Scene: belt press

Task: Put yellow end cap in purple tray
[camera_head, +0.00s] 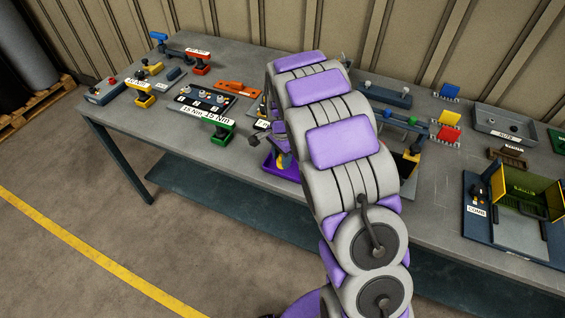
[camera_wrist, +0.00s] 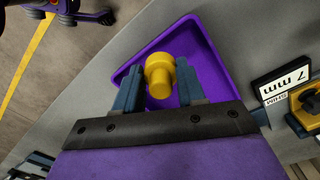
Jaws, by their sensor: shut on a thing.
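The yellow end cap (camera_wrist: 159,76) is between the two fingers of my gripper (camera_wrist: 159,88) in the wrist view. My gripper is shut on it. The purple tray (camera_wrist: 207,48) lies behind and below the end cap in that view, with the cap over its floor. I cannot tell whether the cap touches the tray floor. In the head view the purple tray (camera_head: 270,166) shows at the table's front edge, left of my arm. My arm hides most of it there. A small yellow part, likely the end cap (camera_head: 281,162), shows just over it.
The grey table (camera_head: 450,213) holds several labelled drivers on the left, including a green one (camera_head: 220,132) near the tray. Yellow, red and blue parts (camera_head: 448,117) stand right of my arm. An open green-lined press (camera_head: 520,210) is at the right. A "7 mm" label (camera_wrist: 285,82) stands right of the tray.

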